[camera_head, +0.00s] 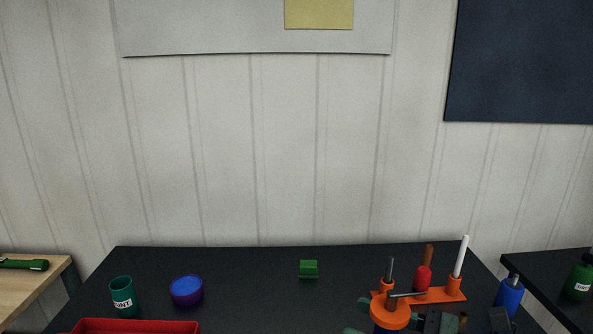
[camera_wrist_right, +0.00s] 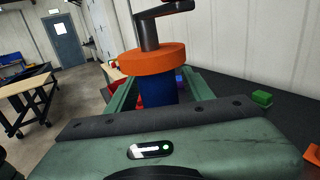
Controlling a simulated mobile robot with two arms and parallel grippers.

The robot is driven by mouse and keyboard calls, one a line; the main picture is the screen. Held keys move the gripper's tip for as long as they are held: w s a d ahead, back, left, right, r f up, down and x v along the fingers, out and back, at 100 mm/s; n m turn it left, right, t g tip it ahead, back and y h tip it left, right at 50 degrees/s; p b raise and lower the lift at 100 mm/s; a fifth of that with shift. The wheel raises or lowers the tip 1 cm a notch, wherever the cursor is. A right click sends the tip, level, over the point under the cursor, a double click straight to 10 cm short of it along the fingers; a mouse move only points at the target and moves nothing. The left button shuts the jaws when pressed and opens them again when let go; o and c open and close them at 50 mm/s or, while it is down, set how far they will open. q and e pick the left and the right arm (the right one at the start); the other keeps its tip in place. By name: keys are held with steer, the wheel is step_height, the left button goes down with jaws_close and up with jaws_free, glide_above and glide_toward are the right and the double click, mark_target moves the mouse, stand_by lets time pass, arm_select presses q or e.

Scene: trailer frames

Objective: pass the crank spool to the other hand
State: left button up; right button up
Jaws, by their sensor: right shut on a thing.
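The crank spool (camera_head: 390,316) has an orange top flange, a blue core and a dark crank handle. In the head view it is at the bottom edge, right of centre, above or over the dark table. In the right wrist view the spool (camera_wrist_right: 158,60) stands upright between the green fingers, its flange above them. My right gripper (camera_wrist_right: 157,90) is shut on its blue core. The lower end of the spool is hidden. My left gripper is not in view.
An orange rack (camera_head: 440,296) with upright tools stands behind the spool on the black table (camera_head: 240,285). A green block (camera_head: 308,270), a purple-blue bowl (camera_head: 187,290), a green labelled cup (camera_head: 123,296), a red tray (camera_head: 135,326) and a blue bottle (camera_head: 509,294) also stand there. The table's middle is mostly clear.

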steer(key=shift+s+d+f, duration=0.15)
steer(key=shift+d+f, duration=0.15)
steer(key=shift+d, duration=0.5)
steer(key=shift+f, duration=0.25)
steer(key=shift+w+a+f+m+t+h, duration=0.2)
steer(key=shift+a+f+m+t+h, duration=0.2)
steer(key=shift+a+f+m+t, duration=0.25)
steer(key=shift+d+f, duration=0.1)
steer(key=shift+f, duration=0.35)
steer(key=shift+s+d+f+m+t+h, duration=0.4)
steer(key=shift+f+t+h, duration=0.1)
steer(key=shift+f+t, duration=0.15)
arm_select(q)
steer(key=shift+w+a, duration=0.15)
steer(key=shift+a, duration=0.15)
arm_select(e)
steer(key=s+d+f+m+t+h, duration=0.6)
steer(key=s+f+m+h, duration=0.2)
steer(key=h, duration=0.6)
steer(key=shift+d+m+t, duration=0.2)
steer(key=shift+m+t, duration=0.1)
steer(key=shift+m, duration=0.75)
steer(key=shift+w, duration=0.1)
